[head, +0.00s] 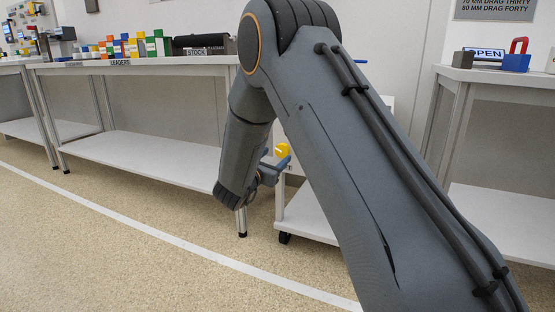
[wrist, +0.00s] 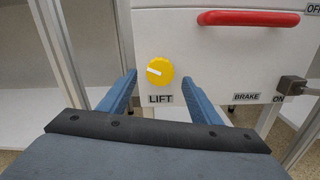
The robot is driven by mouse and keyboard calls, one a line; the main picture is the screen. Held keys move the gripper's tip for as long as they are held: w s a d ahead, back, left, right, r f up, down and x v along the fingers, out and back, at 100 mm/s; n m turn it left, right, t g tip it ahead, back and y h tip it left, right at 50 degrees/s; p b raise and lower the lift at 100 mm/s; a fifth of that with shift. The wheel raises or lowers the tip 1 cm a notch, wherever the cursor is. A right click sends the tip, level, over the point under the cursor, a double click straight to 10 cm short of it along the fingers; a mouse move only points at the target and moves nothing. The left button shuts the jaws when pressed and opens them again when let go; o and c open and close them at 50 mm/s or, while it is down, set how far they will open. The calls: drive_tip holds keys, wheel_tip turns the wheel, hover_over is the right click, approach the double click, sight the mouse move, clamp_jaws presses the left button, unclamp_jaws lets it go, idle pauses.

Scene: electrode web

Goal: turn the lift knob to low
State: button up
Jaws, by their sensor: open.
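The lift knob (wrist: 160,71) is a round yellow dial with a white pointer mark, on a white panel (wrist: 180,30) above the LIFT label (wrist: 161,99). The mark points to the left and slightly up. My gripper (wrist: 159,80) is open, with one blue finger on each side of the knob in the wrist view. There are gaps between the fingers and the knob, and I cannot tell whether the tips reach its depth. No low marking is readable.
A red handle (wrist: 248,18) sits up and right of the knob. A grey BRAKE switch (wrist: 292,86) is at the right, near ON and OFF labels. White benches (head: 150,66) stand to the left and right. The floor in front is clear.

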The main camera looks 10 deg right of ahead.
sight(281, 151)
drive_tip(key=shift+b+x, duration=0.6)
drive_tip(key=shift+x, duration=1.1)
drive_tip(key=c, duration=1)
drive_tip(key=shift+c, duration=0.2)
drive_tip(key=shift+n, duration=0.3)
